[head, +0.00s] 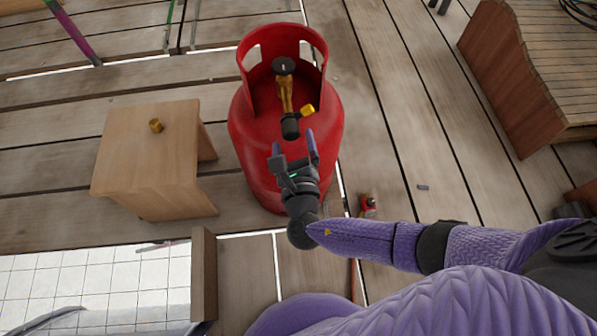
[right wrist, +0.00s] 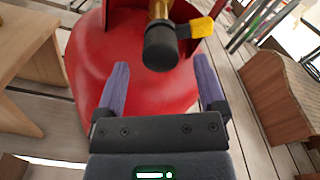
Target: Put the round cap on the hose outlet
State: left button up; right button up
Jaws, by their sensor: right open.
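On the cylinder is a brass valve (head: 284,92) with a black cylindrical end (head: 290,127) and a yellow tab (head: 308,110). The black end also shows in the right wrist view (right wrist: 161,47); I cannot tell whether it is the hose outlet or a cover on it. My right gripper (head: 294,142) is open and empty, its purple fingers pointing toward the black end, apart from it. My left gripper is not in view.
The cylinder's red collar (head: 313,45) surrounds the valve. A small red object (head: 368,206) lies on the plank deck right of the cylinder. A wooden slatted bench (head: 520,85) stands at the upper right. A white tiled surface (head: 95,285) is at the lower left. Planks between cylinder and bench are mostly clear.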

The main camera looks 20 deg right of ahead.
jog(key=p+v, duration=0.3)
jog(key=v, duration=0.5)
jog(key=shift+s, duration=0.15)
